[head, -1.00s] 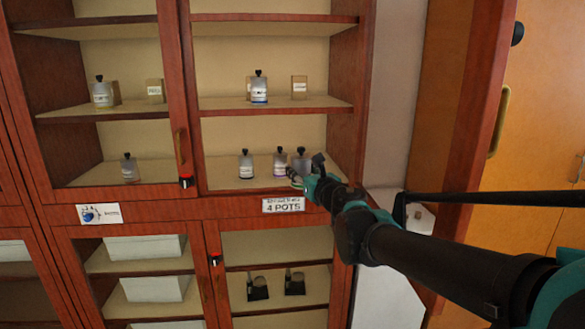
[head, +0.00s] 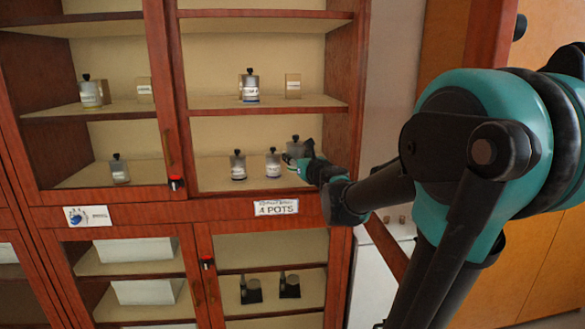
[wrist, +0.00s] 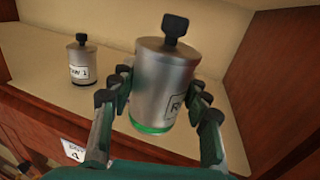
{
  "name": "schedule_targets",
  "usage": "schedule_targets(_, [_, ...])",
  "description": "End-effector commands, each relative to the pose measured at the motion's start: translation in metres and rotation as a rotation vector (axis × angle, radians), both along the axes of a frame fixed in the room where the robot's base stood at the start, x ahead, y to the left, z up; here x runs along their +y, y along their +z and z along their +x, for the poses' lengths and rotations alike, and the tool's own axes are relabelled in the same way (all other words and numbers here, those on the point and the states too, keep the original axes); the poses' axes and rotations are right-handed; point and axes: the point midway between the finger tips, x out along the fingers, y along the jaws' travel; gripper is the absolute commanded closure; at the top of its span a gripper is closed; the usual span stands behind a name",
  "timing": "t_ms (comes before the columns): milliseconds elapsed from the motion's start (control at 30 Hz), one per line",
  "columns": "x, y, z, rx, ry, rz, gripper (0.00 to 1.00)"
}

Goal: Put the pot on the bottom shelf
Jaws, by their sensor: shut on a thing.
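My gripper (wrist: 165,100) is shut on a grey metal pot (wrist: 160,85) with a black knob, a white label and a green band at its base. The pot is roughly upright, with its lower part between the fingers. In the head view the held pot (head: 294,150) is partly hidden by my gripper (head: 303,163), at the right end of the bottom shelf (head: 215,178) of the open upper cabinet. I cannot tell whether its base touches the shelf. Two similar pots stand to its left on this shelf, one nearer (head: 273,163) and one farther left (head: 238,165).
The middle shelf (head: 310,101) above holds a pot (head: 250,88) and a small box (head: 293,85). The cabinet's right side wall (head: 340,130) is close to my gripper. The shelf's left part is bare.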

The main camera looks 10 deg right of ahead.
Motion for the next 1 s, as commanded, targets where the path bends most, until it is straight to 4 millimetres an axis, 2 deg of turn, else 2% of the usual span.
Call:
schedule_targets(400, [0.000, 0.000, 0.085, 0.000, 0.000, 0.000, 0.93])
schedule_targets(533, [0.000, -0.023, 0.082, 0.000, 0.000, 0.000, 0.93])
schedule_targets(767, [0.000, -0.039, 0.081, 0.000, 0.000, 0.000, 0.93])
schedule_targets(1000, [0.000, -0.067, 0.083, 0.000, 0.000, 0.000, 0.93])
